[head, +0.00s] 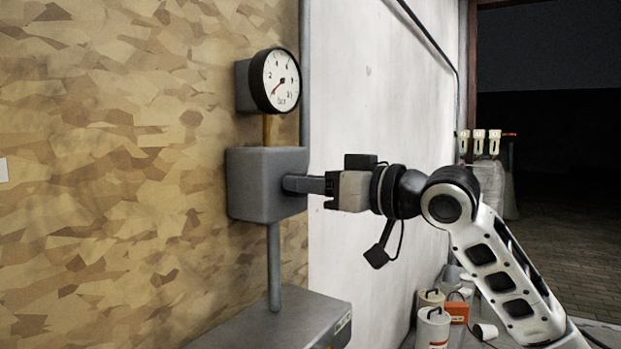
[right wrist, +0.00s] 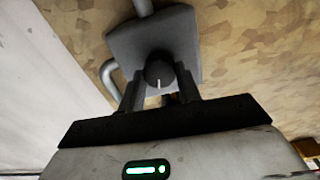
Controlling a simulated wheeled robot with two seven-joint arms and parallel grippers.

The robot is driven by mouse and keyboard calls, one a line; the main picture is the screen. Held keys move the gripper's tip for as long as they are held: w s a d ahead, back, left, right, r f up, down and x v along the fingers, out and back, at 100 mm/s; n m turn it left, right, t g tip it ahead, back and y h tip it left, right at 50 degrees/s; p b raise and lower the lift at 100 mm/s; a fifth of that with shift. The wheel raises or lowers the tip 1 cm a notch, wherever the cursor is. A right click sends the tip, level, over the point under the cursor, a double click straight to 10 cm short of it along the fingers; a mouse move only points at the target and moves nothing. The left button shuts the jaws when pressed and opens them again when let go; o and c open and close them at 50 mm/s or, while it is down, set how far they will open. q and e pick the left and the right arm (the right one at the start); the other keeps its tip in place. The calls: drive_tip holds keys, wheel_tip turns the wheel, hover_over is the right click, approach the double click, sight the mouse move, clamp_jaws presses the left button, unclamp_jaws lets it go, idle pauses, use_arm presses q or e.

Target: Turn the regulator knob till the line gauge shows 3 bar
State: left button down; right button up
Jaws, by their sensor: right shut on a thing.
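The line gauge (head: 281,80) is a round white dial in a black rim; its red needle points to the lower left, below the 2 mark. The grey regulator box (head: 265,185) is below it. The dark round regulator knob (right wrist: 159,71) with a white pointer line sits on the box's front, seen in the right wrist view. My right gripper (head: 297,184) is shut on the knob, one finger at each side; in the head view the fingers largely hide it. In the wrist view the white line points toward the gripper. My left gripper is out of view.
A grey pipe (head: 274,265) runs down from the box to a grey cabinet (head: 285,322). White canisters (head: 432,327) and an orange box (head: 458,310) stand on the floor at lower right. A white wall panel (head: 375,90) lies behind my right arm.

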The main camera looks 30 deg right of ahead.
use_arm(q)
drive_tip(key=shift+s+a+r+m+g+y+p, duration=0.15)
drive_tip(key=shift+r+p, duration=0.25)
drive_tip(key=shift+p, duration=0.85)
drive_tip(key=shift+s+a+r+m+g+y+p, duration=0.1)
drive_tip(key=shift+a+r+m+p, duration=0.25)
drive_tip(key=shift+p, duration=0.9)
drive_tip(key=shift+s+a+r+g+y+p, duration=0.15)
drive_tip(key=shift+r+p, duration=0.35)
drive_tip(key=shift+p, duration=0.75)
use_arm(e)
drive_tip(key=shift+d+m, duration=0.1)
drive_tip(key=shift+m, duration=5.5)
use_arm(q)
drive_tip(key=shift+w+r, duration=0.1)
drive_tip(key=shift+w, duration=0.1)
use_arm(e)
drive_tip(key=shift+f, duration=0.15)
drive_tip(key=shift+w, duration=0.1)
drive_tip(key=o, duration=1)
drive_tip(key=shift+c, duration=0.2)
